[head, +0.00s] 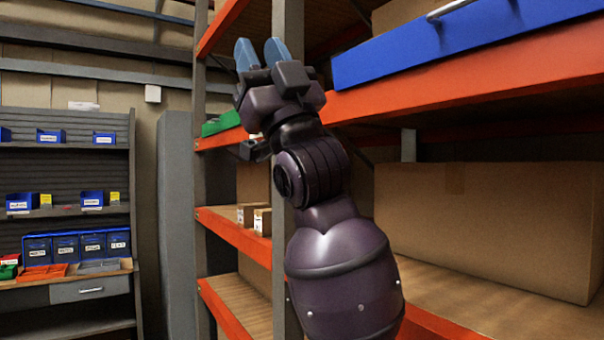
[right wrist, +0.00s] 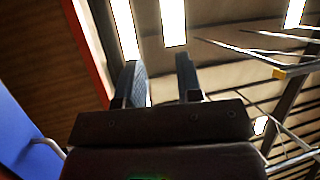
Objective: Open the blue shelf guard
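The blue shelf guard (head: 440,48) is a long panel along the front of the upper orange shelf, at the top right of the head view. A light metal handle (head: 447,10) shows on its upper edge, partly cut off by the frame. My right gripper (head: 261,52) is raised left of the guard, apart from it, with its blue fingers pointing up. In the right wrist view the two fingers (right wrist: 160,82) stand apart with nothing between them. The guard (right wrist: 22,125) and its handle (right wrist: 47,146) show there at the left edge. My left gripper is out of view.
The rack's grey upright (head: 287,30) stands just behind my right arm. A large cardboard box (head: 485,225) sits on the lower shelf. Small boxes (head: 262,222) and a green bin (head: 220,123) are on the left bay. A shelf unit with blue bins (head: 50,136) stands far left.

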